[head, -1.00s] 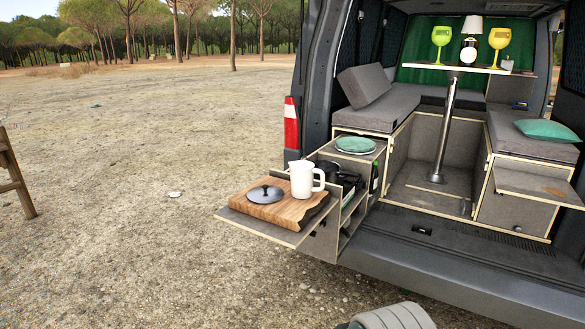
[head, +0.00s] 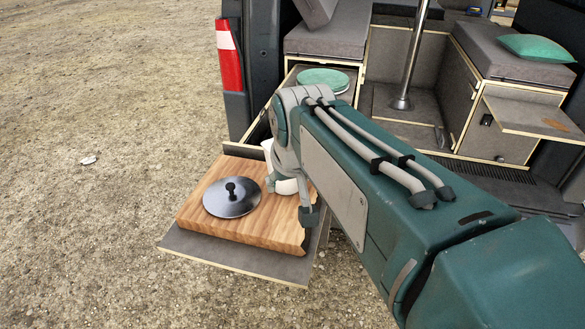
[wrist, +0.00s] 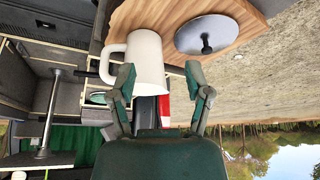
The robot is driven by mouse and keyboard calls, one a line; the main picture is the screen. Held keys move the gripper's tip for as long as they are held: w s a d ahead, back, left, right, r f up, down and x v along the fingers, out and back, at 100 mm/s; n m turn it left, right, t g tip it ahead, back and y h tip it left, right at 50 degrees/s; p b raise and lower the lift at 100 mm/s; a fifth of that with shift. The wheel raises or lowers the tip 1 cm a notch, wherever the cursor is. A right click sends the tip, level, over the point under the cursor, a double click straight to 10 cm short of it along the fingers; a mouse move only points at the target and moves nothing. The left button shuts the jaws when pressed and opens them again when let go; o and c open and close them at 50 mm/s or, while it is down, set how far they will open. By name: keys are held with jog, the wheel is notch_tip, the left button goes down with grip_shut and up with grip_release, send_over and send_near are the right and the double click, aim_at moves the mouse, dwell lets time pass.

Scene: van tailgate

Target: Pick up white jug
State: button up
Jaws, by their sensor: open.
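The white jug (head: 286,187) stands on a wooden cutting board (head: 205,215) and is mostly hidden behind my arm in the head view. In the wrist view, which looks upside down, the jug (wrist: 146,62) shows with its handle to the left. My gripper (wrist: 160,80) is open and empty there. One finger overlaps the jug's body and the other is off to its right, over the gap beside the board. In the head view my gripper (head: 289,198) is close in front of the jug; I cannot tell if they touch.
A dark pot lid (head: 232,197) with a knob lies on the board, left of the jug. The board rests on a pull-out shelf (head: 230,260) at the van's tailgate. A green plate (head: 323,80) sits behind on the cabinet. The ground left is open.

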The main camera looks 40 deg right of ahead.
jog(key=w+d+r+m+g+h, duration=0.1)
jog(key=w+d+m, duration=0.25)
jog(key=d, duration=0.95)
jog(key=shift+n, duration=0.25)
jog(key=x, duration=0.6)
jog(key=w+a+x, duration=0.1)
jog(key=x, duration=0.3)
jog(key=shift+w, duration=0.1)
grip_shut()
